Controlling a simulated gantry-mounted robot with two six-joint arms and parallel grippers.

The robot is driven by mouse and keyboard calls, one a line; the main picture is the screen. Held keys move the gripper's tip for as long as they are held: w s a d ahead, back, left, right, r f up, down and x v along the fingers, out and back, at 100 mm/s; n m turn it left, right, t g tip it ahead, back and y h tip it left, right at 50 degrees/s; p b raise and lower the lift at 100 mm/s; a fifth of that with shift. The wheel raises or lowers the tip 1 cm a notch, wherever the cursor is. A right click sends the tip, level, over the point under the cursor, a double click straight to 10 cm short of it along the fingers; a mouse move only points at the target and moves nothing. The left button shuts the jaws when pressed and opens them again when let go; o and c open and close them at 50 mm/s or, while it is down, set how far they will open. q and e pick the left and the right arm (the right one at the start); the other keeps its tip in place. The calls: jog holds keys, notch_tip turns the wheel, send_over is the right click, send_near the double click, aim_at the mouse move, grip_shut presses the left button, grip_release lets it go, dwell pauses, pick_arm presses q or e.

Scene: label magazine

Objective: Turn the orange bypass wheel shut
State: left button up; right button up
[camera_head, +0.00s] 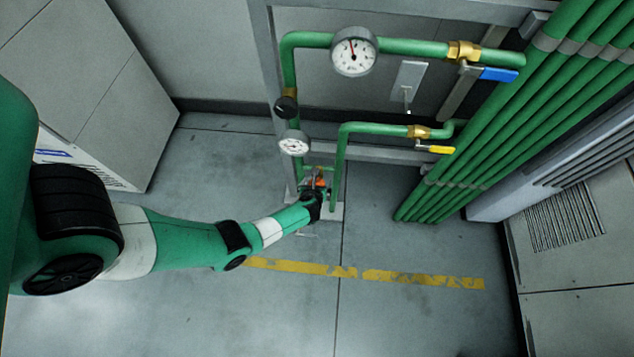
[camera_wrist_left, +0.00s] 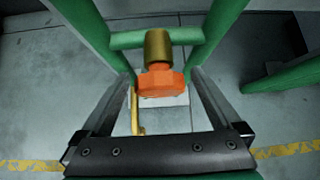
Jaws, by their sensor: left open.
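The orange bypass wheel (camera_wrist_left: 161,80) sits on a brass valve body (camera_wrist_left: 158,48) on a short green cross pipe (camera_wrist_left: 185,36) between two green uprights. In the head view only a little of the wheel (camera_head: 319,183) shows, low on the pipework, partly hidden by my left gripper (camera_head: 316,193). In the left wrist view my left gripper (camera_wrist_left: 161,76) is open, one finger on each side of the wheel, with a visible gap on both sides. Whether the wheel is fully within the finger depth, I cannot tell. My right gripper is in neither view.
A blue-handled valve (camera_head: 497,74), a yellow-handled valve (camera_head: 435,149) and two gauges (camera_head: 353,51) (camera_head: 294,142) are on the pipes above. A bank of green pipes (camera_head: 490,120) stands right. A yellow floor line (camera_head: 410,278) crosses open floor.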

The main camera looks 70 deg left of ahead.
pick_arm(q)
jog(key=shift+d, duration=0.1)
jog(key=c, duration=1.4)
jog(key=shift+o, duration=0.2)
jog(key=shift+w+f+m+g+y+b, duration=0.1)
jog(key=shift+w+m+g+y+b, duration=0.1)
jog(key=shift+m+g+y+b, duration=0.4)
jog(key=shift+w+f+g+b, duration=0.1)
jog(key=shift+f+g+b, duration=0.1)
jog(key=shift+g+b, duration=0.4)
jog(key=shift+m+g+y, duration=0.4)
jog(key=shift+m+g, duration=0.1)
jog(key=shift+s+r+g+b, duration=0.2)
jog(key=shift+r+g+b, duration=0.05)
jog(key=shift+g+b, duration=0.05)
jog(key=o, duration=1.4)
jog(key=shift+c, duration=0.2)
